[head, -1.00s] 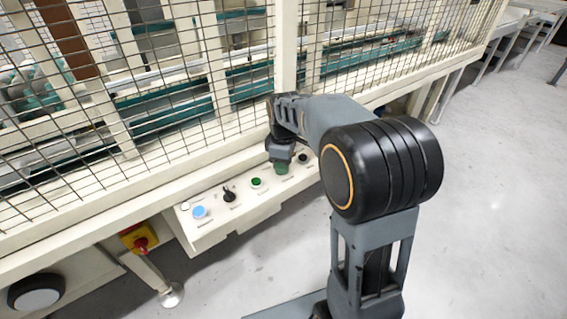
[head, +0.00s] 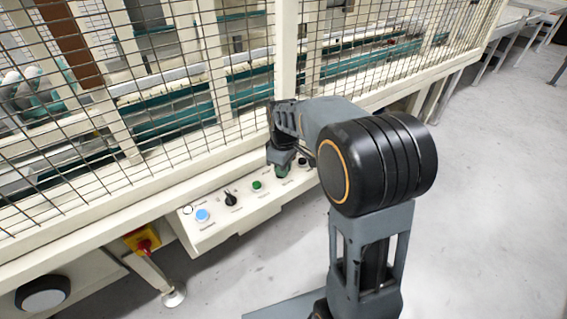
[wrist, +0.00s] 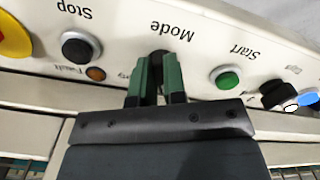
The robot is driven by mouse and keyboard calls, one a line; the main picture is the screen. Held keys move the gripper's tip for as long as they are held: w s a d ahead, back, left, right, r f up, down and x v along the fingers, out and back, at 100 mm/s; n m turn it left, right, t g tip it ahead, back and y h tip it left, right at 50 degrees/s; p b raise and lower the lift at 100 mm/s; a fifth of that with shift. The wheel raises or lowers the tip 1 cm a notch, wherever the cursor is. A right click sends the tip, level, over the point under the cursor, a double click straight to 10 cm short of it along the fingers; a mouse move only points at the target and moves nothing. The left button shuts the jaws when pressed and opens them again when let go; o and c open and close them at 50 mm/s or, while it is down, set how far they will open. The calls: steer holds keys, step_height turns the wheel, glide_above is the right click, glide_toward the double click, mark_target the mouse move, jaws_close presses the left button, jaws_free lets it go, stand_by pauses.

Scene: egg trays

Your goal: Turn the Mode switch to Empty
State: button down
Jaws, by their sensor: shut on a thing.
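The Mode switch (wrist: 157,57) is a small black knob on the cream control panel, under the printed word Mode, which appears upside down in the wrist view. My gripper (wrist: 157,82) has its two green fingers around the knob, one on each side, and is shut on it. The fingers hide most of the knob, so its pointing direction cannot be told. A label left of the fingers is partly covered. In the head view my gripper (head: 282,171) is at the panel, and the switch is hidden behind it.
The control panel (head: 215,236) also holds a green Start button (wrist: 227,78), a black Stop button (wrist: 79,48), an orange Fault lamp (wrist: 96,74), another black switch (head: 231,199) and a blue button (head: 202,215). A mesh fence (head: 170,125) rises behind. Open floor lies right.

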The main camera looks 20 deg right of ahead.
steer(key=m+p, duration=0.2)
steer(key=m, duration=0.1)
steer(key=m+p, duration=0.2)
steer(key=m, duration=0.1)
steer(key=shift+s+a+r+m, duration=0.15)
steer(key=shift+a+r+m, duration=0.05)
steer(key=shift+m, duration=0.1)
steer(key=m+p, duration=0.2)
steer(key=m, duration=0.1)
steer(key=shift+a, duration=0.15)
steer(key=shift+a+f+m+p, duration=0.1)
steer(key=shift+m+p, duration=0.5)
steer(key=shift+m, duration=1.1)
steer(key=c, duration=1.2)
jaws_free()
step_height(320, 180, up, 14)
steer(key=p, duration=0.3)
steer(key=shift+f, duration=0.15)
